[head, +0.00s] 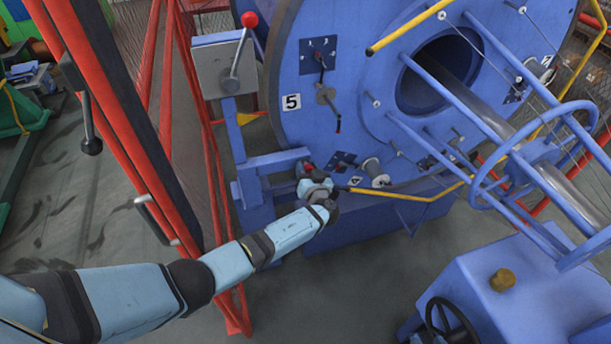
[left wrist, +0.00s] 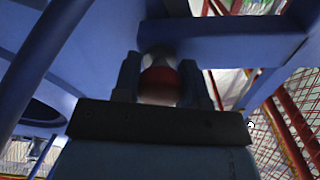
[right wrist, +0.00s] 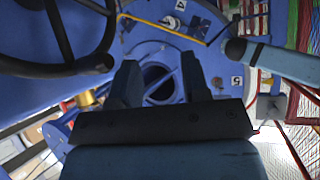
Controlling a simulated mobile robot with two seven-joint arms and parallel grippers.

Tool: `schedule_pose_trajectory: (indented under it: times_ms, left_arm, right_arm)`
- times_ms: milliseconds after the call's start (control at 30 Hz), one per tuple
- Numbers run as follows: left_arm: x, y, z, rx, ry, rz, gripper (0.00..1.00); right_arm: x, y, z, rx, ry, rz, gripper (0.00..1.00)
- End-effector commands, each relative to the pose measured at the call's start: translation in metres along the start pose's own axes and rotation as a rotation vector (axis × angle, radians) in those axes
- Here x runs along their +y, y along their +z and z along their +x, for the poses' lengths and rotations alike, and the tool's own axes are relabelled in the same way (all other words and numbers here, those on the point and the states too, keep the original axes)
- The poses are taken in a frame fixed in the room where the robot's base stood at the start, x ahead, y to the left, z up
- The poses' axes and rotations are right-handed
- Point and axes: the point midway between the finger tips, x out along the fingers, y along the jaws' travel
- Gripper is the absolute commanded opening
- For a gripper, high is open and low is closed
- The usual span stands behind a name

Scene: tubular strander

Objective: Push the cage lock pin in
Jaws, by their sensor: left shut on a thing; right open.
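The cage lock pin shows as a red knob (left wrist: 158,84) with a pale part behind it, between the fingers of my left gripper (left wrist: 160,82) in the left wrist view. The gripper is shut on this knob. In the head view my left gripper (head: 312,186) is at the blue bracket (head: 275,161) beside the big blue cage disc (head: 330,110). A bit of red (head: 308,168) shows just by it, and the fingers hide most of the pin. My right gripper (right wrist: 158,85) is open and empty in the right wrist view, apart from the cage.
A grey box with a red-knobbed lever (head: 225,65) stands above the bracket. Red fence posts (head: 125,120) rise at left. A yellow rod (head: 410,194) passes right of my left gripper. A blue cabinet with a black handwheel (head: 450,320) is at lower right.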

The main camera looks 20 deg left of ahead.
Motion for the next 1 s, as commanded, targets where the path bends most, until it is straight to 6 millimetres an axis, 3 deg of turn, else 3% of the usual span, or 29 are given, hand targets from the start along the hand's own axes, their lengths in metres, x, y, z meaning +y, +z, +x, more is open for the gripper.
schedule_pose_trajectory:
  times_ms: [167,200,300,667,767,1000]
  left_arm:
    - [-0.002,-0.003,0.004,0.003,-0.004,0.001,0.00]
    - [-0.002,-0.003,0.004,0.003,-0.005,0.001,0.43]
    - [-0.002,-0.002,0.003,0.003,-0.004,0.001,0.65]
    - [-0.001,-0.001,-0.003,0.002,-0.002,0.001,0.65]
    - [-0.001,0.001,-0.016,0.001,-0.001,0.001,0.65]
    - [-0.001,0.002,-0.070,0.000,0.000,-0.001,0.65]
  right_arm:
    - [0.000,-0.003,0.000,0.003,0.000,0.000,0.43]
    - [0.000,-0.003,0.000,0.004,0.001,0.000,0.43]
    - [0.001,-0.003,0.000,0.005,0.001,0.000,0.43]
    - [0.001,-0.003,0.000,0.007,0.001,-0.001,0.43]
    - [0.001,-0.002,0.001,0.006,0.001,0.000,0.43]
    - [0.001,0.005,0.005,-0.004,0.001,0.004,0.43]
